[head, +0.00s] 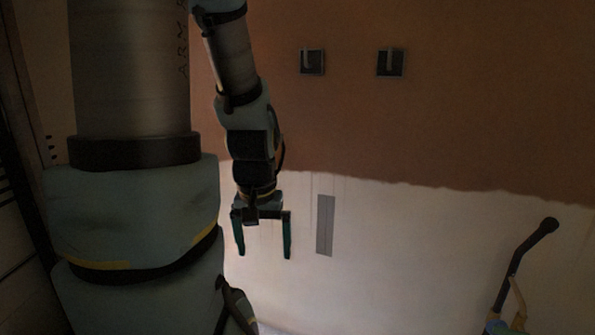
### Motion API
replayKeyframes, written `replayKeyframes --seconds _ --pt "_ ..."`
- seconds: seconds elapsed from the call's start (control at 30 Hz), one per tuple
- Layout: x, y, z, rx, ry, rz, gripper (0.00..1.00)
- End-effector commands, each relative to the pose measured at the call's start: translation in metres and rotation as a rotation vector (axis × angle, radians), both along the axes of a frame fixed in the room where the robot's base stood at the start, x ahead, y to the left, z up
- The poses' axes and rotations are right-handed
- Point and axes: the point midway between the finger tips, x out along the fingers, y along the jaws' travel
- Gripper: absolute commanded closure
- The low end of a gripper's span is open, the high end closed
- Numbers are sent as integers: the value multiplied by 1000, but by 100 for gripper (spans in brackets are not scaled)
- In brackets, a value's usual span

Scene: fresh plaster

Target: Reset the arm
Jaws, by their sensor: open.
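My arm hangs down from the top of the head view, left of the middle. My gripper (265,250) points downward with its two dark green fingers apart. Nothing is between the fingers. It is in front of the pale lower part of the wall, just left of a grey vertical strip (325,225). I cannot tell how far the gripper is from the wall.
The wall is brown above (470,130) and whitish below (420,250), with an uneven border. Two dark square plates with hooks (312,62) (390,63) are on the brown part. A dark bent handle (520,260) stands at lower right.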

Motion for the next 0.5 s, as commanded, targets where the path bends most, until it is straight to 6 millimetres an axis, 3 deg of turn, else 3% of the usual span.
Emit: replayKeyframes --seconds 0.03,0.5 --pt "0 0 26 0 0 0 0" --pt "0 0 133 0 0 0 0"
